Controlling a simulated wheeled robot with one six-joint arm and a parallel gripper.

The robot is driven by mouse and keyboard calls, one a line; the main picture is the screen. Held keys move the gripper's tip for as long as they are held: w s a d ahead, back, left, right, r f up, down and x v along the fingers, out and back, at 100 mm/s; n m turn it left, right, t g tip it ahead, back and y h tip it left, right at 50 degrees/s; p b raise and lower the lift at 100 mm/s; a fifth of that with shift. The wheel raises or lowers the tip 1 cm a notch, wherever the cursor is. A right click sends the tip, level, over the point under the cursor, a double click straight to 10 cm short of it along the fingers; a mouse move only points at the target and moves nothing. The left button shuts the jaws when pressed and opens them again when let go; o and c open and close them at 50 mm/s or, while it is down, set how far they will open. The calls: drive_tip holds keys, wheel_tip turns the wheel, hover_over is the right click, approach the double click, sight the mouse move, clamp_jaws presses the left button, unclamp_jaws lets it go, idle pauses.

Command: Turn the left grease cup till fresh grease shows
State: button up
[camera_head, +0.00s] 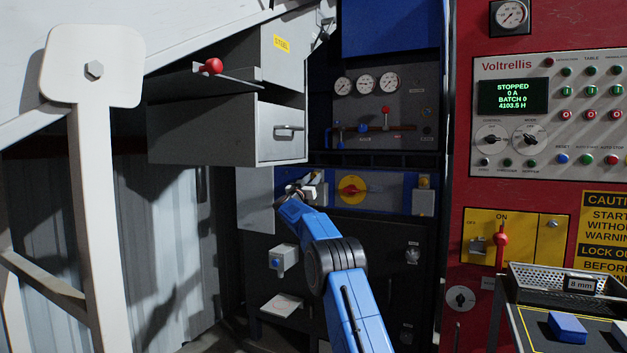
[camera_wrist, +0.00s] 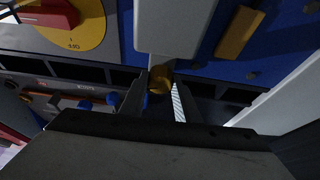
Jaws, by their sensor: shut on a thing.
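My gripper (camera_head: 303,187) is at the left end of the blue panel strip, left of the yellow disc with a red knob. In the wrist view my gripper (camera_wrist: 160,100) has its two dark fingers closed around a small brass-coloured cup (camera_wrist: 160,77), apparently the left grease cup. The cup sits against the end of a pale grey block (camera_wrist: 172,28). In the head view my gripper hides the cup. A similar grey block (camera_head: 423,203) with a brass-yellow piece (camera_head: 424,181) stands at the strip's right end. I cannot make out any grease.
The red knob on its yellow disc (camera_head: 351,189) is close right of my gripper; it also shows in the wrist view (camera_wrist: 85,30). A grey drawer box (camera_head: 282,132) juts out above left. Pipework with small valves (camera_head: 375,128) lies above. A grey box (camera_head: 284,258) is below.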

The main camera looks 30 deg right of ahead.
drive_tip(key=m+g+h, duration=0.1)
drive_tip(key=m+g, duration=0.1)
drive_tip(key=m, duration=0.3)
drive_tip(key=shift+w+a, duration=0.1)
drive_tip(key=shift+w, duration=0.05)
drive_tip(key=shift+m+g+h, duration=0.3)
drive_tip(key=shift+m+g, duration=0.45)
drive_tip(key=shift+m, duration=0.65)
drive_tip(key=shift+m+g+h, duration=0.3)
drive_tip(key=shift+m+g, duration=0.45)
drive_tip(key=shift+m, duration=0.65)
drive_tip(key=o, duration=1.1)
drive_tip(key=shift+c, duration=0.2)
drive_tip(key=shift+a, duration=0.15)
drive_tip(key=v, duration=1.7)
drive_tip(key=shift+a, duration=0.1)
